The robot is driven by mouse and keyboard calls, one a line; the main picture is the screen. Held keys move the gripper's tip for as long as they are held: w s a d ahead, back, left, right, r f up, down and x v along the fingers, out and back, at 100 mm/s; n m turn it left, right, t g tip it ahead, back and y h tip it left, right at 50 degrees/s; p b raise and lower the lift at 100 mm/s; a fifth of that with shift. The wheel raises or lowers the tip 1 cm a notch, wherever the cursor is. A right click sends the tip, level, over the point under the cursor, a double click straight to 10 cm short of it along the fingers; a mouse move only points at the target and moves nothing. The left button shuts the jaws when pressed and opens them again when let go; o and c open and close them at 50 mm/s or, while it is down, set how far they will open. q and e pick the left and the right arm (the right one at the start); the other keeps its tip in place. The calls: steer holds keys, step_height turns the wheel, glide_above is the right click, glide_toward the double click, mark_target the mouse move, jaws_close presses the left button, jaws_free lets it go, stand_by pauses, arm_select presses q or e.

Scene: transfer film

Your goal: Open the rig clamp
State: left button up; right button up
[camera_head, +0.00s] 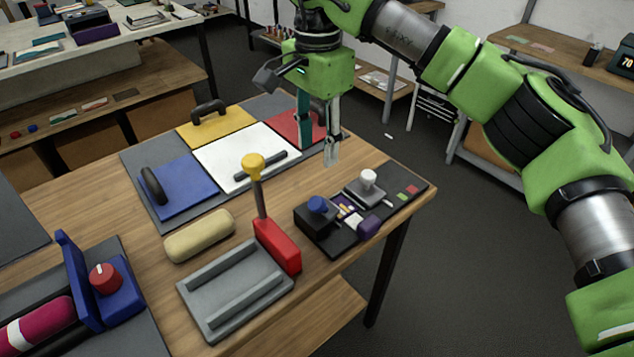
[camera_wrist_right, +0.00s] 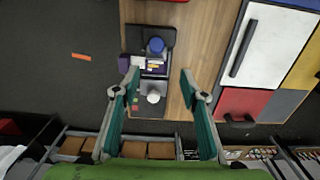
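Two clamp-like things show in the head view; I cannot tell which is the rig clamp. One is a red block (camera_head: 277,246) with an upright lever (camera_head: 259,200) topped by a yellow knob, beside a grey slotted plate (camera_head: 235,290). The other is a blue bracket (camera_head: 100,290) with a red knob at the lower left, next to a magenta cylinder (camera_head: 38,328) with a white band. My right gripper (camera_head: 319,148) is open and empty above the table's far right part, apart from both. In the right wrist view its fingers (camera_wrist_right: 160,80) are spread wide. My left gripper is not in view.
A black tray (camera_head: 345,245) with blue and white knobs is at the table's right; it also shows in the wrist view (camera_wrist_right: 133,40). Blue (camera_head: 180,188), white (camera_head: 232,168), yellow (camera_head: 230,127) and red panels lie behind. A beige roll (camera_head: 199,236) lies before them.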

mark_target(317, 200)
steer(key=f, duration=0.1)
steer(key=s+f+p, duration=0.1)
steer(key=f, duration=0.1)
steer(key=s+f, duration=0.1)
steer(key=f, duration=0.1)
steer(key=shift+a, duration=0.15)
steer(key=f, duration=0.2)
steer(key=f+p, duration=0.1)
steer(key=f, duration=0.1)
steer(key=shift+w, duration=0.35)
step_height(317, 200, down, 4)
steer(key=shift+r+p, duration=0.2)
steer(key=shift+p, duration=0.3)
steer(key=shift+f, duration=0.25)
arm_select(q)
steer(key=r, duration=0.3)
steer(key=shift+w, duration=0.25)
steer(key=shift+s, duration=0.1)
arm_select(e)
steer(key=shift+c, duration=0.5)
